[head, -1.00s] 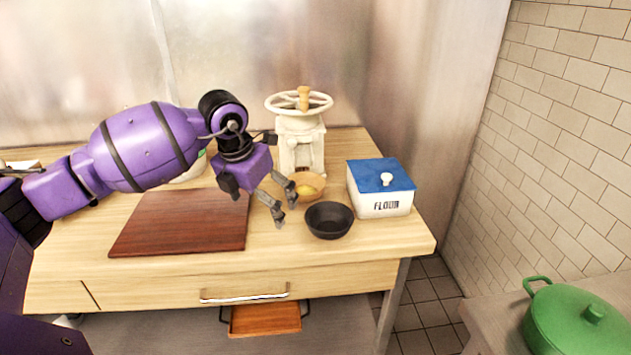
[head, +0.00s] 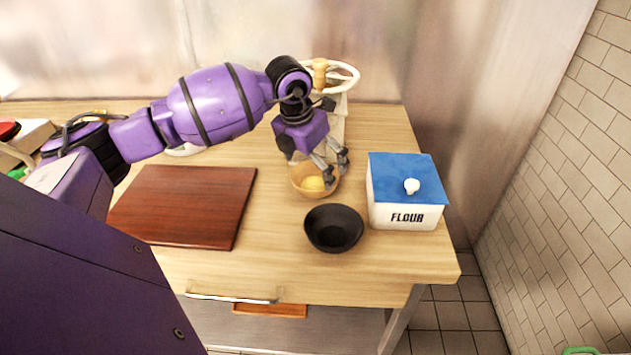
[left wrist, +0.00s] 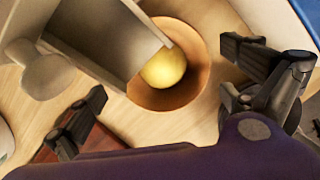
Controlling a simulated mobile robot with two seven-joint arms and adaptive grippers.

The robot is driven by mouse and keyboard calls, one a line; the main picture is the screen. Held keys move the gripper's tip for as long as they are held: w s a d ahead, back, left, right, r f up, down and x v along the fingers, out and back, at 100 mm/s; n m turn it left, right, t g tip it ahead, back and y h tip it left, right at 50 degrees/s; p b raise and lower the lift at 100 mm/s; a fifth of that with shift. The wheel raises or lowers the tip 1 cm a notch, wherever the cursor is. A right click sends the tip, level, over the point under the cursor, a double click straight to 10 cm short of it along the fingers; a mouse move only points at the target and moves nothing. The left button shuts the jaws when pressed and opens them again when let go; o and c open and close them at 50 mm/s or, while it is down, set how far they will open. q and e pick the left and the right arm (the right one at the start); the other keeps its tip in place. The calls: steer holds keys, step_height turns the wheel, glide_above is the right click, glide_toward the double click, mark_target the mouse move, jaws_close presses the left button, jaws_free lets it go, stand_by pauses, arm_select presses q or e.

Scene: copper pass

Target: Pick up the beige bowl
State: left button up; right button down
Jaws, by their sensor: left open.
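The beige bowl (head: 303,189) stands on the wooden counter with a yellow round thing (head: 313,183) in it. In the left wrist view the bowl (left wrist: 198,85) lies beyond the fingers, between them, and the yellow thing (left wrist: 164,68) rests inside. My left gripper (head: 334,179) is open and empty, above the bowl's right side in the head view. Its fingers hide part of the bowl's rim. I cannot tell whether they touch it. My right gripper is not in view.
A white grinder (head: 340,116) stands close behind the bowl. A black bowl (head: 334,228) is in front, and a flour box (head: 404,215) with a blue lid is at the right. A dark red cutting board (head: 185,205) lies at the left.

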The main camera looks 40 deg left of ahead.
mark_target(317, 184)
arm_select(q)
steer(key=x, duration=0.3)
steer(key=shift+w+a+f, duration=0.1)
steer(key=shift+f, duration=0.2)
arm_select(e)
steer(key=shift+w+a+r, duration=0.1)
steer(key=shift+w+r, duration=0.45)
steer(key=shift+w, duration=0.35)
arm_select(q)
steer(key=c, duration=0.8)
steer(key=shift+c, duration=0.7)
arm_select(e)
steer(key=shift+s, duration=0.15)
